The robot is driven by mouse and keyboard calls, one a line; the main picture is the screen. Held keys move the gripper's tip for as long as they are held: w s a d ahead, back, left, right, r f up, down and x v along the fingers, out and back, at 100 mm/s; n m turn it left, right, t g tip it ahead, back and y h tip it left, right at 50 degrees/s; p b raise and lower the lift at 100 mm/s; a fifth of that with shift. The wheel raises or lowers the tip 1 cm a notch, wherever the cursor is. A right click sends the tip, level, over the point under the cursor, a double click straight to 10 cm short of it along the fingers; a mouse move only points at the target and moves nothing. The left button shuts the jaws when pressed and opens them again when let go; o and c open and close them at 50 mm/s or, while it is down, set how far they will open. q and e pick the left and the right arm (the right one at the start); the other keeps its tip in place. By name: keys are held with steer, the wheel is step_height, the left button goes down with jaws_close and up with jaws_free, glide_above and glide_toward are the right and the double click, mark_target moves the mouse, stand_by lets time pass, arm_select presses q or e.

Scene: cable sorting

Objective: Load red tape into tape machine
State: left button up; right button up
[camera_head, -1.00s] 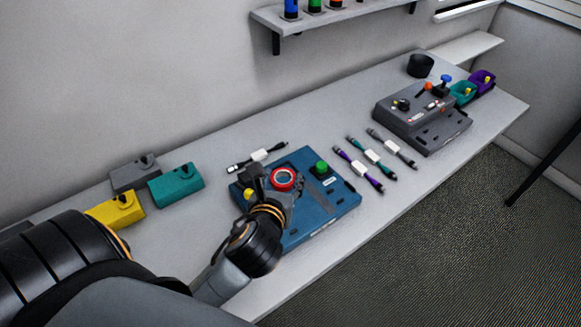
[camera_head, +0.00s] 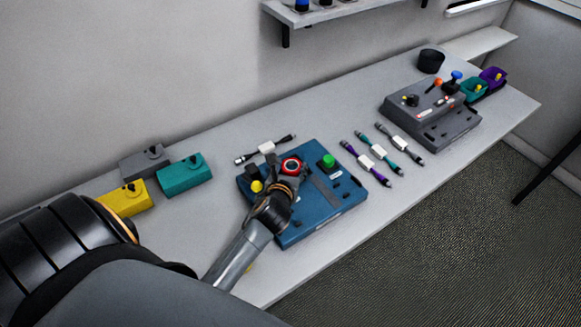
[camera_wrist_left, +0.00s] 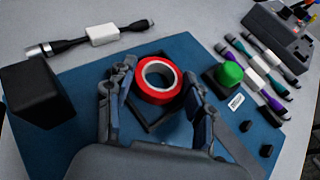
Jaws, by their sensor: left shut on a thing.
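The red tape (camera_head: 291,158) is a red ring with a white core. It also shows in the left wrist view (camera_wrist_left: 157,97). My left gripper (camera_head: 289,178) is shut on it, with one finger on each side in the wrist view (camera_wrist_left: 158,98). The tape is over the left-middle part of the blue tape machine (camera_head: 322,205), near a black frame on its top. I cannot tell whether the tape touches the machine. The machine has a green button (camera_head: 328,161) at the right and a yellow knob (camera_head: 257,186) at the left. My right gripper is not in view.
A black block (camera_wrist_left: 35,92) stands on the machine's left. A white-tagged cable (camera_head: 266,147) lies behind it, and several more cables lie to its right. Grey, teal (camera_head: 185,176) and yellow boxes stand at left. A grey machine (camera_head: 430,120) stands at far right.

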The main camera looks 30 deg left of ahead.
arm_select(q)
steer(key=shift+f, duration=0.2)
steer(key=o, duration=1)
steer(key=shift+o, duration=0.2)
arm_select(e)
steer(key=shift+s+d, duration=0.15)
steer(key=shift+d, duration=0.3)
